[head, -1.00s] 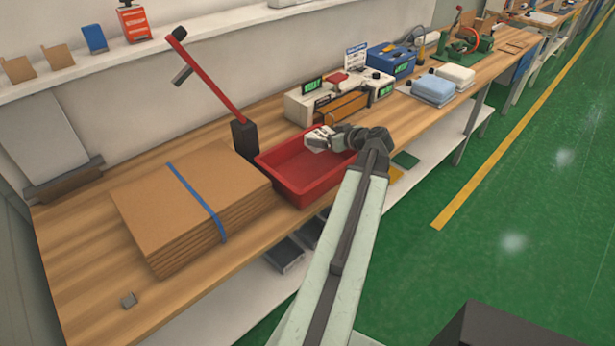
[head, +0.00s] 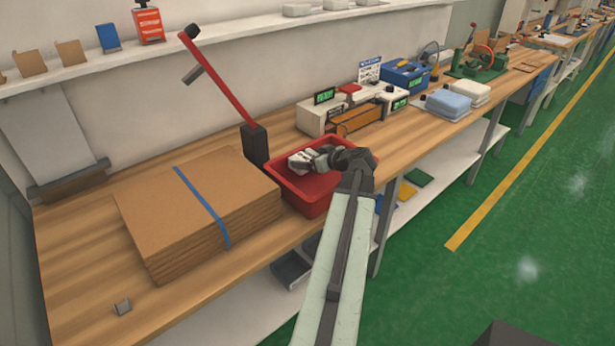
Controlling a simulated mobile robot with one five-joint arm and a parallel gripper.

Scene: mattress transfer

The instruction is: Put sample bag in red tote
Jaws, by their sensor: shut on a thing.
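The red tote (head: 310,205) stands on the wooden bench at the middle of the head view. My gripper (head: 314,160) is over the tote, reaching in from the right. It is shut on the white sample bag (head: 299,162), which shows at the gripper's left end above the tote's inside. Whether the bag touches the tote's floor cannot be told. My wrist hides the tote's right side and part of its interior.
A strapped cardboard stack (head: 200,215) lies left of the tote. A black post with a red lever (head: 222,80) stands close behind the tote's left corner. Test devices (head: 355,112) stand behind it.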

